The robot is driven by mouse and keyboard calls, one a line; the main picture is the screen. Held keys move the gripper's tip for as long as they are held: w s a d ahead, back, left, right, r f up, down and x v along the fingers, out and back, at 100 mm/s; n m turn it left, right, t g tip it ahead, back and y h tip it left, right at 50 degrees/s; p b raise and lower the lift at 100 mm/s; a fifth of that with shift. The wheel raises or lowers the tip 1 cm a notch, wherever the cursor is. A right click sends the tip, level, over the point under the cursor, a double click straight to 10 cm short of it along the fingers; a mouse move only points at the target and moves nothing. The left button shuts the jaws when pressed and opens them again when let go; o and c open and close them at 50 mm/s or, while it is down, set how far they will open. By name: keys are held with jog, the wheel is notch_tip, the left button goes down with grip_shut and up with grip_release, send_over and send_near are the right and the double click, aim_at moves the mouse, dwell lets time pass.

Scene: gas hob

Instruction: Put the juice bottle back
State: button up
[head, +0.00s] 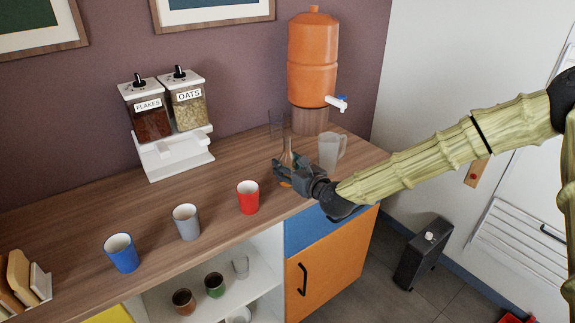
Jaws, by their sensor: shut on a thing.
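My gripper (285,172) is over the right end of the wooden counter, shut around a clear bottle with a narrow neck, which looks like the juice bottle (287,155). A little orange shows low between the fingers. The fingers hide much of the bottle's body, and I cannot tell whether its base touches the counter. It looks about upright.
A clear pitcher (331,152) stands close right of my gripper, and a clear glass vessel (277,124) behind it. An orange dispenser (312,65) stands at the back. Red (248,197), grey (187,222) and blue (122,254) cups line the front.

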jog(key=shift+f, duration=0.1)
jog(key=o, duration=1.2)
jog(key=shift+o, duration=0.2)
jog(key=shift+r, duration=0.3)
jog(key=shift+s+d+f, duration=0.1)
jog(key=shift+s+d, duration=0.1)
jog(key=shift+s, duration=0.1)
jog(key=b+v, duration=0.1)
jog(key=v, duration=1)
jog(key=shift+s, duration=0.2)
